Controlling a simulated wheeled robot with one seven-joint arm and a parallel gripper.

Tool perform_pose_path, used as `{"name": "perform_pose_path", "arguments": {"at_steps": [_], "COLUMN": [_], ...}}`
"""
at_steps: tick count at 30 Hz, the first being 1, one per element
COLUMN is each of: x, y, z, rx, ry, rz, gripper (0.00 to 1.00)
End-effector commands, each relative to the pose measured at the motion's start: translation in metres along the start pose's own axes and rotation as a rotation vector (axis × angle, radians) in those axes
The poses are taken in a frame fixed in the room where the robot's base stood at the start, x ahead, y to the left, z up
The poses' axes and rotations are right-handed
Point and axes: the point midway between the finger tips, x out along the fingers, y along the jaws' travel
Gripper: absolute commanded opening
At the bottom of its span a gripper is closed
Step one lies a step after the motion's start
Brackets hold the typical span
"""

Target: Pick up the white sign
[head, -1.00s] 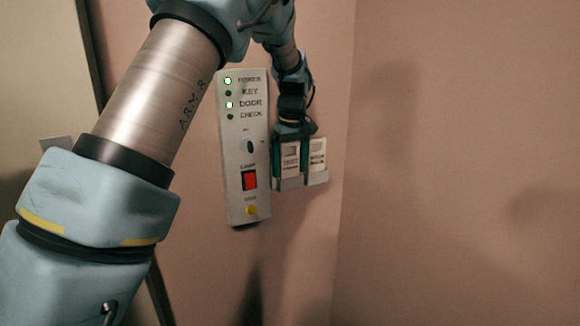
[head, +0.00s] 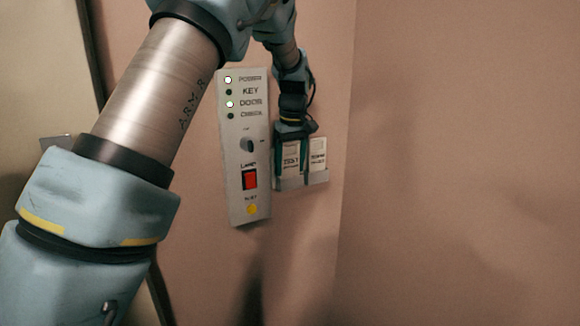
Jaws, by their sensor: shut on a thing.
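Two white signs stand side by side in a grey holder (head: 290,184) on the pink wall. The left white sign (head: 291,160) carries dark lettering that seems to read TEST. The right white sign (head: 318,155) has smaller dark print. My gripper (head: 291,168) comes down from above, with a dark green finger along each side edge of the left sign. It is shut on that sign, whose lower end still sits behind the holder's front lip. The sign's top is hidden by the gripper.
A grey control panel (head: 242,190) with lamps, a key switch, a red switch (head: 250,180) and a yellow button (head: 251,210) is on the wall close to the left of the holder. The wall corner is just right of the holder. The space below looks clear.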

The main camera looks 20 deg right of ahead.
Motion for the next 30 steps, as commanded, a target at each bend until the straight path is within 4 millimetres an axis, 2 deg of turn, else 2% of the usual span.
{"name": "perform_pose_path", "arguments": {"at_steps": [5, 18, 26, 30], "x": [-0.004, -0.067, -0.07, -0.073], "y": [-0.001, -0.001, -0.018, -0.032], "z": [0.002, -0.006, 0.037, 0.071], "rx": [0.0, -0.001, 0.003, 0.004], "ry": [0.002, 0.003, 0.0, 0.0], "rz": [0.002, 0.003, 0.003, 0.004], "gripper": [0.17, 0.17, 0.17, 0.17]}}
